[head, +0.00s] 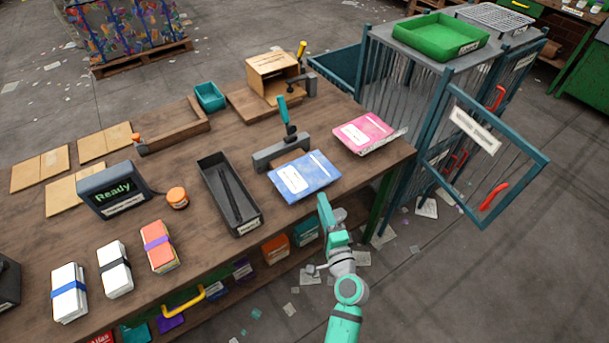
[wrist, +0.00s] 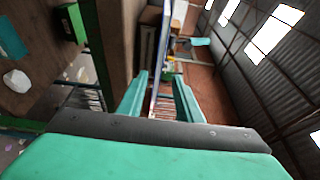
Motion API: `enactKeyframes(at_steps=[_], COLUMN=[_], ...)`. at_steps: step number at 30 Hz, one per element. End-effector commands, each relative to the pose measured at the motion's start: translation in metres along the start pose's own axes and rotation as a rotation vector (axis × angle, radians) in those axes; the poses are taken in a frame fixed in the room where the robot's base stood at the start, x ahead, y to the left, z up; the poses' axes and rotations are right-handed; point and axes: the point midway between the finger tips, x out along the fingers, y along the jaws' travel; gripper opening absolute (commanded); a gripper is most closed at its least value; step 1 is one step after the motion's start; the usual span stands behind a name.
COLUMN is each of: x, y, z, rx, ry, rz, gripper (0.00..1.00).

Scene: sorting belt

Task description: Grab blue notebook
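My gripper (head: 323,199) is at the notebook's near right corner, at the table's front edge. In the wrist view my gripper (wrist: 160,76) is turned on its side, with its two teal fingers apart. The notebook shows there edge-on as a thin blue and white strip (wrist: 157,85) between the fingers, with visible gaps on both sides. I cannot see either finger touching it.
A pink notebook (head: 364,133) lies to the right, behind the blue one. A teal-handled clamp (head: 285,145) stands just behind it, and a black tray (head: 229,194) is to its left. A metal cage with an open door (head: 485,155) stands at the right.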

Motion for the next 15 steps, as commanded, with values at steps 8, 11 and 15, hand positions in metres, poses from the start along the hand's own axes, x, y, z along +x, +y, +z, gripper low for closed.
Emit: enactKeyframes(at_steps=[8, 11, 15], x=[0.028, 0.034, 0.054], y=[0.0, 0.001, 0.002], z=[0.001, 0.002, 0.005], rx=[-0.001, -0.002, -0.002], ry=[0.0, 0.0, -0.002], rz=[0.0, 0.0, 0.0], gripper=[0.32, 0.32, 0.32])
